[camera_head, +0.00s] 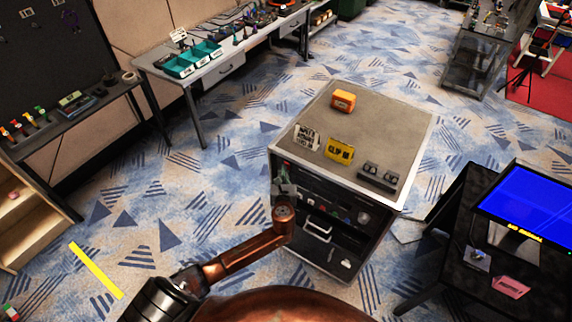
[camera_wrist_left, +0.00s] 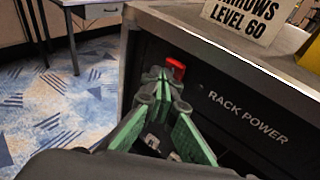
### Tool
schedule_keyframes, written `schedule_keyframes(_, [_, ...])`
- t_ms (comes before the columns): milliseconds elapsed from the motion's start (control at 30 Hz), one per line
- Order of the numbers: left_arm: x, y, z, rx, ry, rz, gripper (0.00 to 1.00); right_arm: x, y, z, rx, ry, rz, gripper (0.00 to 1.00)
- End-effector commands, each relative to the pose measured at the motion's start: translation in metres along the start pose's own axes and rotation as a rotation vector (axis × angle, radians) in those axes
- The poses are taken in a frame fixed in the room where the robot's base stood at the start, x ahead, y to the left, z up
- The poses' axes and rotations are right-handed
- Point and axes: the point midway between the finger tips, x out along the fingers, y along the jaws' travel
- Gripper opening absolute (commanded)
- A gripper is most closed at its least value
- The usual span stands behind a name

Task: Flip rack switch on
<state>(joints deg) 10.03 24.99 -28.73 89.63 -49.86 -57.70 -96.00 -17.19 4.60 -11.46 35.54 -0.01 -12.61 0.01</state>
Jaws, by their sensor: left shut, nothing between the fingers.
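The rack is a low box cabinet (camera_head: 398,115) with a grey top and a dark front in the middle of the head view. In the left wrist view a small red switch (camera_wrist_left: 176,68) sits on the dark front panel, left of white "RACK POWER" lettering (camera_wrist_left: 247,117). My left gripper (camera_head: 283,182) is at the rack's upper left front. In the wrist view its green-padded fingers (camera_wrist_left: 158,78) are shut and empty, their tips right at the switch. The fingers hide the switch's lower part; I cannot tell whether they touch it. My right gripper is not in view.
On the rack top are a lettered sign (camera_head: 307,138), a yellow sign (camera_head: 339,149), an orange box (camera_head: 343,100) and a dark block (camera_head: 380,173). A dark desk with a blue screen (camera_head: 530,205) stands at right.

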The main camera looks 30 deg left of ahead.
Motion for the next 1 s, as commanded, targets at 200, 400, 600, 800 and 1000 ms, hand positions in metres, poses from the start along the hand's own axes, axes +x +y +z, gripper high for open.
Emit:
schedule_keyframes(200, [0.0015,-0.0013,0.0014,0.0,0.0,0.0,0.0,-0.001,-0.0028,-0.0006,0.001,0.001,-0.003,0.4])
schedule_keyframes(400, [0.0032,-0.0025,0.0025,0.0,0.0,0.0,0.0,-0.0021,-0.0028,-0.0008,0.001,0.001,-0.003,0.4])
schedule_keyframes(600, [0.0047,-0.0039,0.004,-0.001,0.0,-0.001,0.0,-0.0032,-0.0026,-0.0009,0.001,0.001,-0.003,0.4])
schedule_keyframes(800, [0.0052,-0.0042,0.004,-0.001,0.0,-0.001,0.0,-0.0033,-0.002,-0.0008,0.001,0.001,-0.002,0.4])
schedule_keyframes(1000, [0.0046,-0.0035,0.0035,0.0,0.0,0.0,0.0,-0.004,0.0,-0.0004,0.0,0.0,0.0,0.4])
